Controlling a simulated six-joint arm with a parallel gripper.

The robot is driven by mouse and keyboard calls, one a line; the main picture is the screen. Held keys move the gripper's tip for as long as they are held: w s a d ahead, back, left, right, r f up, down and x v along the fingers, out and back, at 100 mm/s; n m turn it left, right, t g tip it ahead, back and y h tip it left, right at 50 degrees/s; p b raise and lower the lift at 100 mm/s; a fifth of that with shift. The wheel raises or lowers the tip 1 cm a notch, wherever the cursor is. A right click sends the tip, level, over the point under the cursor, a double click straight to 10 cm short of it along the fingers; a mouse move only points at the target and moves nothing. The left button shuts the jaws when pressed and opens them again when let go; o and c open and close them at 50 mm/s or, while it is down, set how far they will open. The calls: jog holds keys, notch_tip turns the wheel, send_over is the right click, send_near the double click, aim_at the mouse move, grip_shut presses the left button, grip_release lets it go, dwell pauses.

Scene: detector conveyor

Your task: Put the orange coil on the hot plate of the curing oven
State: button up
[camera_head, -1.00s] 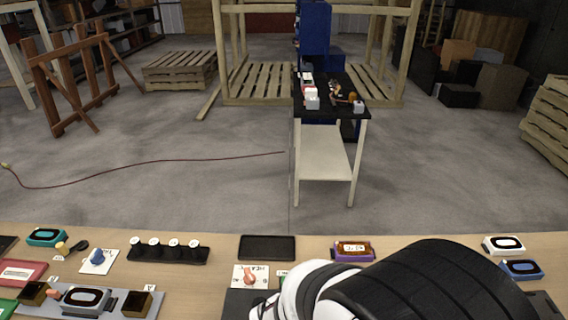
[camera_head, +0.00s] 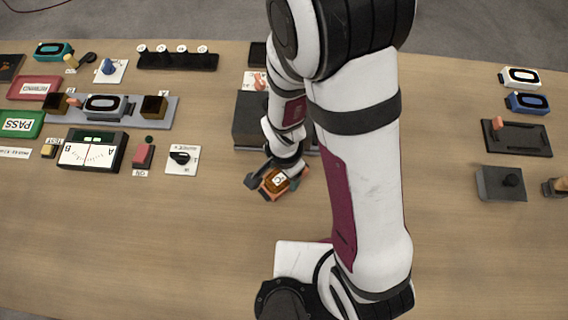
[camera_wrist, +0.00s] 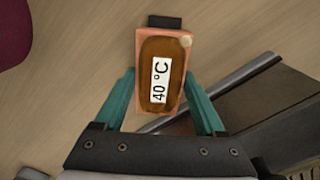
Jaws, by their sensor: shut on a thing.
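My gripper (camera_head: 277,181) is shut on the orange coil (camera_head: 271,185), low over the table just in front of a dark grey box. In the wrist view my gripper (camera_wrist: 163,98) has its teal fingers on both sides of the orange coil (camera_wrist: 150,50), which has an amber-brown centre and a label reading 40 °C. The dark box (camera_head: 247,125), apparently the curing oven, is partly hidden by my arm. Its metal-edged corner seems to show at lower right in the wrist view (camera_wrist: 240,108). I cannot make out its hot plate.
A card with a red knob (camera_head: 258,82) lies behind the dark box. At left are a meter (camera_head: 92,150), a switch card (camera_head: 182,160) and a grey fixture (camera_head: 130,108). At right are a black tray (camera_head: 530,140) and a grey block (camera_head: 497,187). The front left table is clear.

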grip_shut()
jog(key=shift+r, duration=0.35)
jog(key=r, duration=0.2)
jog(key=d+r, duration=0.1)
jog(key=r, duration=0.1)
jog(key=d+r, duration=0.6)
jog(key=d, duration=0.4)
jog(key=w+d+r+m, duration=0.1)
jog(key=w+d+m, duration=0.1)
jog(key=w+m, duration=0.3)
jog(key=w+d+r+m, duration=0.15)
jog(key=w+m, duration=0.25)
jog(key=w, duration=0.4)
notch_tip(320, 180, down, 11)
jog(key=shift+d+r, duration=0.1)
jog(key=shift+d, duration=0.05)
